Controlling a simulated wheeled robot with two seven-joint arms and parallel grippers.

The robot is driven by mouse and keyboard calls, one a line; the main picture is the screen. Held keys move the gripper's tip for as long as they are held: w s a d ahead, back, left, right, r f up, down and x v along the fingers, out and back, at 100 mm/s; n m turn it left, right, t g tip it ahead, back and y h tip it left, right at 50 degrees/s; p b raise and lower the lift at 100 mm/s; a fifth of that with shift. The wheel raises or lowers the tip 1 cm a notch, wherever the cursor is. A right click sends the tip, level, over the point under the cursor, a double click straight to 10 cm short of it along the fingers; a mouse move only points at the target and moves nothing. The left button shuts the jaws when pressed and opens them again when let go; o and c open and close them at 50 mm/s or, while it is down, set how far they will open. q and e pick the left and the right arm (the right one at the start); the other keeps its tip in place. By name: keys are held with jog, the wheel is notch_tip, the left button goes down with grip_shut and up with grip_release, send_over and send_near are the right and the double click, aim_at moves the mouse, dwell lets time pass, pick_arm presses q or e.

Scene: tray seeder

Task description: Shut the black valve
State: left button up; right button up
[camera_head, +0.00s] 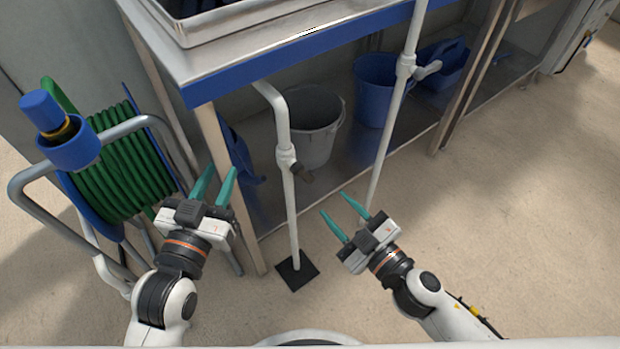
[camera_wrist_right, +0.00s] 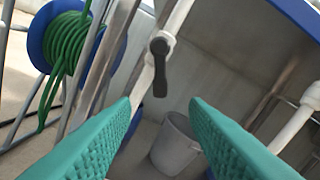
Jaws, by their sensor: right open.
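The black valve handle (camera_head: 307,176) sits on a white fitting of an upright white pipe (camera_head: 291,215) in front of the bench. In the right wrist view the black handle (camera_wrist_right: 160,67) lies beyond and between my fingertips, pointing down along the pipe. My right gripper (camera_head: 334,204) is open and empty, to the right of the handle and apart from it. Its teal fingers also show in the wrist view (camera_wrist_right: 160,103). My left gripper (camera_head: 219,171) is open and empty, left of the pipe, near the bench leg.
A second white pipe (camera_head: 388,130) with a white valve handle (camera_head: 428,70) stands to the right. A grey bucket (camera_head: 312,140) and a blue bucket (camera_head: 375,90) stand on the lower shelf. A green hose reel (camera_head: 125,165) is at the left. Floor at right is clear.

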aim_at(311, 181)
jog(key=x, duration=0.8)
jog(key=shift+w+a, duration=0.15)
jog(key=shift+w, duration=0.1)
jog(key=shift+w+a, duration=0.35)
jog(key=shift+w, duration=0.05)
pick_arm(q)
jog(key=shift+a+f+g, duration=0.1)
jog(key=shift+f+g, duration=0.2)
jog(key=shift+f, duration=0.2)
